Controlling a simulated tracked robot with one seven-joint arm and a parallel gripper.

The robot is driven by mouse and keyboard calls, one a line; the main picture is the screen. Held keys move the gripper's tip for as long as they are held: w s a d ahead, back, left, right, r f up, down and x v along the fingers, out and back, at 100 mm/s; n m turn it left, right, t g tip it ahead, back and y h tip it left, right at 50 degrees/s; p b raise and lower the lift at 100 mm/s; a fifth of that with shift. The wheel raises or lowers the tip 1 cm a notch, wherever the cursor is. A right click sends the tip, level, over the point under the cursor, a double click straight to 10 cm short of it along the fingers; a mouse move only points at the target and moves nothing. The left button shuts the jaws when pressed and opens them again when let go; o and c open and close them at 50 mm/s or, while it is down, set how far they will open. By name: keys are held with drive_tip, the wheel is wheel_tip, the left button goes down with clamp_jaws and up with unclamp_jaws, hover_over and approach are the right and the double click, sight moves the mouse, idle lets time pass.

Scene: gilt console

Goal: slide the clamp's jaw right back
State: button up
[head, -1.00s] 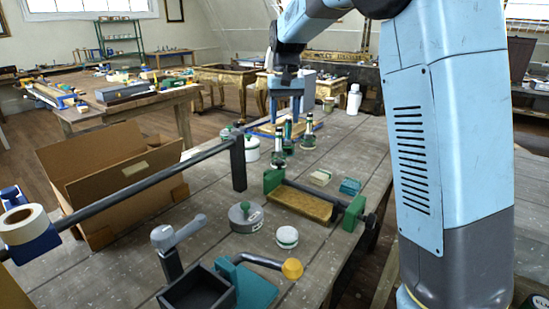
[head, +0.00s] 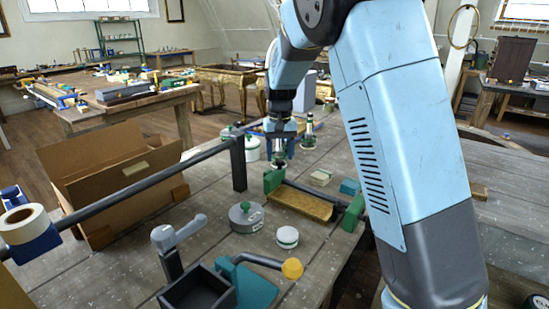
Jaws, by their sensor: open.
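A clamp with green jaws lies on the grey plank bench: one green jaw (head: 273,180) is at its far left end, another green jaw (head: 353,213) at its near right end. A dark bar (head: 312,193) runs between them, with a tan, wood-like block (head: 300,204) alongside. My gripper (head: 280,146) is open, pointing down, beyond the far left jaw and apart from it in the picture. My arm hides part of the bench right of the clamp.
Another bottle (head: 308,131) and white pots (head: 252,148) stand near my gripper. A grey round weight (head: 245,217), a white-lidded jar (head: 287,237) and a yellow-knobbed lever (head: 291,268) are nearer. A long dark bar (head: 150,186) crosses the left side. A teal block (head: 349,187) is by the right jaw.

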drive_tip(key=shift+f, duration=0.85)
clamp_jaws()
